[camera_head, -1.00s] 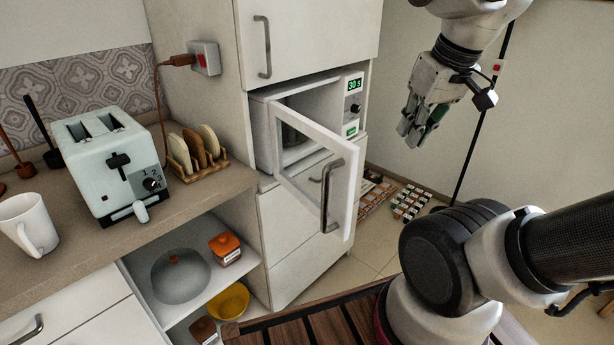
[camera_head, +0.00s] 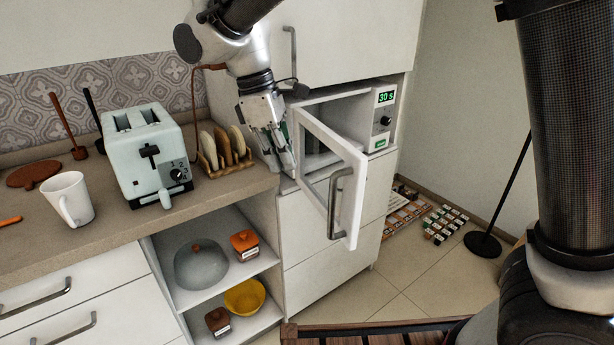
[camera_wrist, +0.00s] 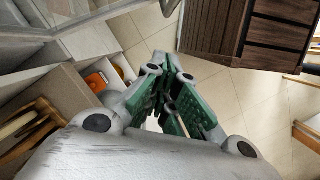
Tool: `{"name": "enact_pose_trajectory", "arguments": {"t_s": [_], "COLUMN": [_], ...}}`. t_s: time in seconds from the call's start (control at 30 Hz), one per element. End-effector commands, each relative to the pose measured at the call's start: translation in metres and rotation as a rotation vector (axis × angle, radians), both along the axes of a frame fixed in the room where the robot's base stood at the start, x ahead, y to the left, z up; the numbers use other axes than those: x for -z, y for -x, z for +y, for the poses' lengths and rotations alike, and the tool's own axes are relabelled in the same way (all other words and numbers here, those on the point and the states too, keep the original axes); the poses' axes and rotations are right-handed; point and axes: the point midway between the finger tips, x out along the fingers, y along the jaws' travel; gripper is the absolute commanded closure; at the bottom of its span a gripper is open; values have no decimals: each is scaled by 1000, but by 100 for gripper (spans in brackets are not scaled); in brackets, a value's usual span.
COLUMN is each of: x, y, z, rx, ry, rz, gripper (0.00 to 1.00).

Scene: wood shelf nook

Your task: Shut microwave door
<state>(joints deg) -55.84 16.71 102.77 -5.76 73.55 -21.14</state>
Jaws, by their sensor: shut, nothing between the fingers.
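The white microwave (camera_head: 377,120) sits in a cabinet nook, its green display reading 30 s. Its framed glass door (camera_head: 352,190) stands wide open toward the room, hinged at the left, with a grey bar handle (camera_head: 335,203) on its outer face. My gripper (camera_head: 286,170) points down just left of the door's hinge side, by the counter's right end. Its fingers are shut and empty; I cannot tell whether they touch the door. In the wrist view my gripper (camera_wrist: 165,108) shows green-padded fingers close together.
A plate rack (camera_head: 226,165) and a toaster (camera_head: 150,160) stand on the counter left of my gripper. An open shelf below holds a grey dome (camera_head: 201,268) and a yellow bowl (camera_head: 245,297). A lamp base (camera_head: 487,244) stands on the floor at right.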

Motion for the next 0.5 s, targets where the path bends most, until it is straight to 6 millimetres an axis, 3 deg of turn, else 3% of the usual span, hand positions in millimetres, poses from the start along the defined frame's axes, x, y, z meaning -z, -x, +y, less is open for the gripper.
{"name": "enact_pose_trajectory", "arguments": {"t_s": [0.4,0.5], "x": [82,87], "y": [4,6], "z": [-22,-34], "rx": [3,5], "ry": [3,-1], "rz": [3,0], "gripper": [100,100]}}
